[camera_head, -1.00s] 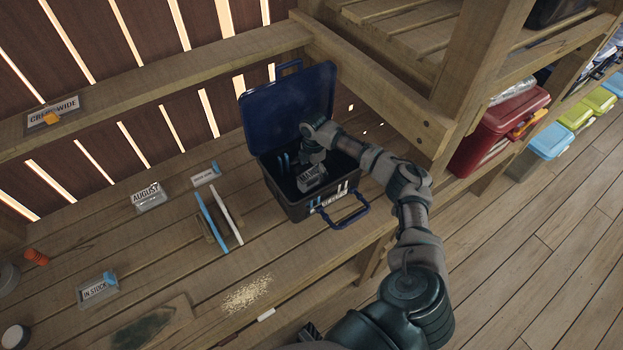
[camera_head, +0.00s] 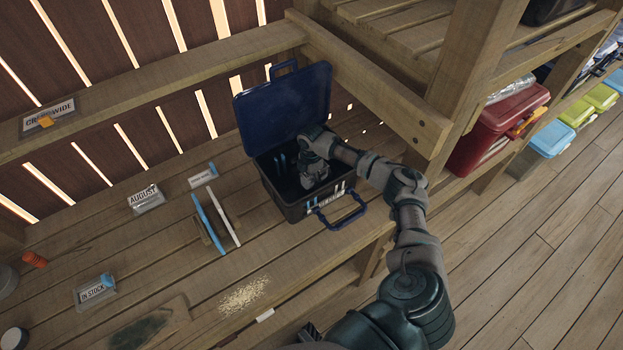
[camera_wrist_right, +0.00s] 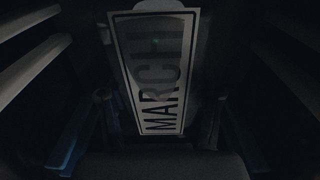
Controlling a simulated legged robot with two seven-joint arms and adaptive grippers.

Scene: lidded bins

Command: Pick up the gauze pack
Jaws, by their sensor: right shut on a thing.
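My right gripper (camera_head: 315,178) is inside an open dark blue lidded bin (camera_head: 301,211). In the right wrist view the gripper (camera_wrist_right: 158,122) has its fingers on either side of a label card holder marked MARCH (camera_wrist_right: 160,70), and it is shut on it. In the head view the gripper largely hides this holder. I cannot pick out a gauze pack; the inside of the bin is dark and partly covered by my gripper. My left gripper is not in view.
The bin's raised lid (camera_head: 285,105) stands behind my right gripper. An AUGUST holder (camera_head: 146,199), an IN STOCK holder (camera_head: 95,290) and a blue and white pair of strips (camera_head: 208,222) lie left on the bench. A wooden post (camera_head: 470,85) and red bin (camera_head: 497,130) stand right.

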